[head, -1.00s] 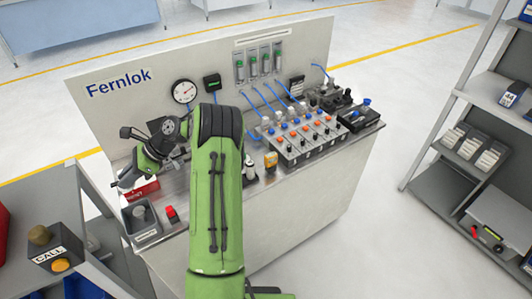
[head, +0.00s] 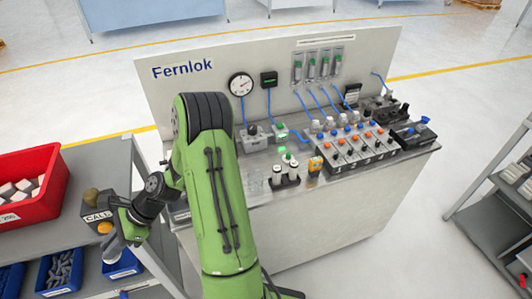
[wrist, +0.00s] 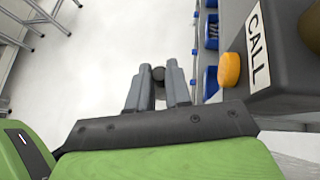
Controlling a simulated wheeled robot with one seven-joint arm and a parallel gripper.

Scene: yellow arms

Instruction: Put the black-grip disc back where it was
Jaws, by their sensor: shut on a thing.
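My gripper (wrist: 157,82) is shut on a small dark round piece (wrist: 158,73) at its fingertips. This appears to be the black-grip disc; only a dark grey-black end shows between the fingers, and the rest is hidden. In the head view my gripper (head: 114,248) points down at the left, beside the CALL box and near the front edge of the left shelf unit.
The CALL box (head: 97,216) with its orange button (wrist: 229,70) is close beside my gripper. Blue bins (head: 62,270) and a red bin (head: 30,188) of pale blocks are on the left shelving. The Fernlok bench (head: 330,215) stands to the right, crowded with fittings. Open floor shows beyond the fingers.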

